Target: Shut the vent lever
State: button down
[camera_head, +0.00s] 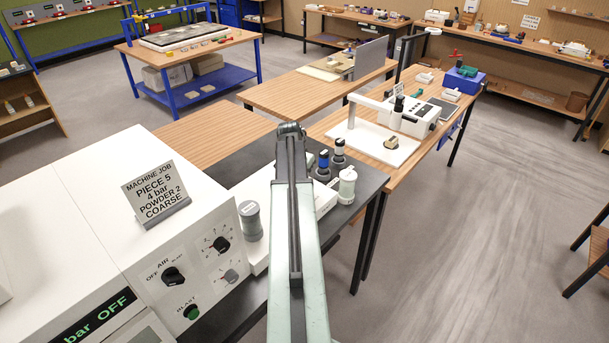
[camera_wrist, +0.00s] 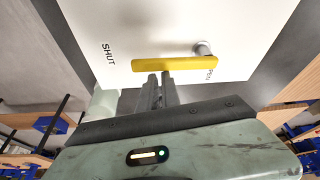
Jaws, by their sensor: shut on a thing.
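The yellow vent lever (camera_wrist: 185,63) shows in the wrist view on a white panel (camera_wrist: 240,20). It lies across the panel, with a grey round post (camera_wrist: 203,48) near its right end. The word SHUT stands left of the lever; a partly covered word ending in PEN stands by its right end. My gripper (camera_wrist: 160,78) has its narrow fingers close together at the lever's lower edge, shut on its left half. The fingertips' exact grip is hard to see. In the head view my arm hides its own end, and the lever does not show.
A white machine (camera_head: 70,220) with knobs and a job card (camera_head: 155,192) stands at the left. Bottles (camera_head: 347,185) stand on the dark bench beside my arm. Wooden tables (camera_head: 300,95) lie beyond. Open grey floor (camera_head: 470,220) is at the right.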

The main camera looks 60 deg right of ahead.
jog(key=shift+a+f, duration=0.1)
jog(key=shift+a, duration=0.05)
jog(key=shift+d, duration=0.25)
jog(key=d, duration=0.2)
jog(key=d+r+p, duration=0.1)
jog(key=shift+s+d, duration=0.35)
jog(key=p+v, duration=0.8)
jog(key=v, duration=0.1)
jog(key=shift+w+a, duration=0.2)
jog(key=shift+w, duration=0.05)
